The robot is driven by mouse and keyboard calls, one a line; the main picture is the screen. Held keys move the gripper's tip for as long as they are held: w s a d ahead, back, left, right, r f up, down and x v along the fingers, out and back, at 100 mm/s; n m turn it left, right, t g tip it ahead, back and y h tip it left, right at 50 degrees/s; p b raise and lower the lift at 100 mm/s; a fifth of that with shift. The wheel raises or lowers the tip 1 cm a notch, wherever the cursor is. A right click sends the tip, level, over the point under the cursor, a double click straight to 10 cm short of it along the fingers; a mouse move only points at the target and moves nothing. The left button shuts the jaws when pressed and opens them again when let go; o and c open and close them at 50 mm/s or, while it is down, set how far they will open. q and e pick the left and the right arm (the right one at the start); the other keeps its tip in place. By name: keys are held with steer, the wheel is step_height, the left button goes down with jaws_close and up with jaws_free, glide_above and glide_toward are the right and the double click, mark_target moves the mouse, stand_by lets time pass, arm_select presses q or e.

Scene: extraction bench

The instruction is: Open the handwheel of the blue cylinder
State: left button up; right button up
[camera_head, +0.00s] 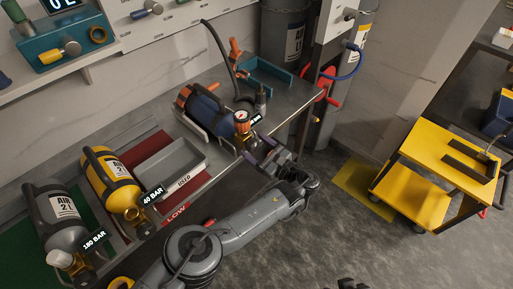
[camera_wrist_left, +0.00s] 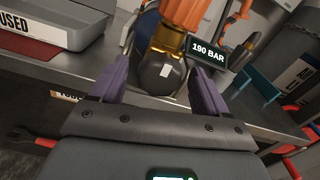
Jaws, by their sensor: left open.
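The blue cylinder (camera_head: 207,110) lies in a cradle on the steel bench, with an orange base and its valve end toward my left gripper. Its brass valve (camera_wrist_left: 168,38) carries a round gauge (camera_head: 241,115) and a label reading 190 BAR (camera_wrist_left: 208,52). A dark round handwheel (camera_wrist_left: 160,75) sits at the valve's near end in the left wrist view. My left gripper (camera_head: 256,150) is open at the bench's front edge. Its purple fingers (camera_wrist_left: 160,88) stand on either side of the handwheel, with gaps visible. In the head view the gripper hides the handwheel. My right gripper is not identifiable.
A grey USED tray (camera_head: 172,167) stands left of the blue cylinder. Yellow (camera_head: 112,180) and grey (camera_head: 62,214) cylinders lie further left. An orange-handled tool (camera_head: 235,52) and teal tray (camera_head: 268,75) are behind. A yellow cart (camera_head: 430,196) stands right, beyond open floor.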

arm_select(q)
steer(key=c, duration=1)
steer(key=shift+c, duration=0.2)
